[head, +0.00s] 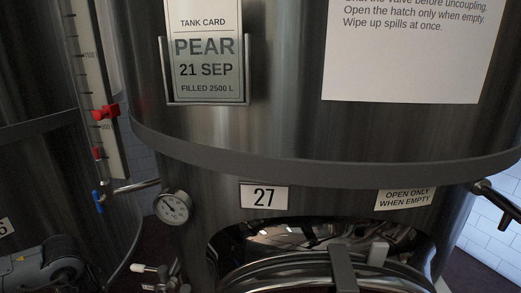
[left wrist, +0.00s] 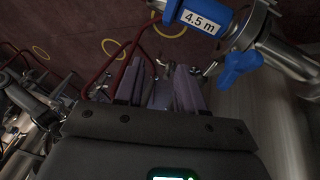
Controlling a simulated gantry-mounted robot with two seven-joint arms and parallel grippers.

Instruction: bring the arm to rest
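My left gripper (left wrist: 160,80) shows only in the left wrist view. Its two fingers stand apart, with a gap between them and nothing clearly held. A steel tank (head: 300,135) fills the head view, with a tank card (head: 206,52) reading PEAR, 21 SEP, and a number plate (head: 264,196) reading 27.
Below the plate is a round hatch (head: 330,268); a gauge (head: 172,207) is at its left. In the left wrist view, a blue collar (left wrist: 202,18) marked 4.5 m, a blue valve handle (left wrist: 240,66) and red tubing (left wrist: 128,50) lie close to the gripper.

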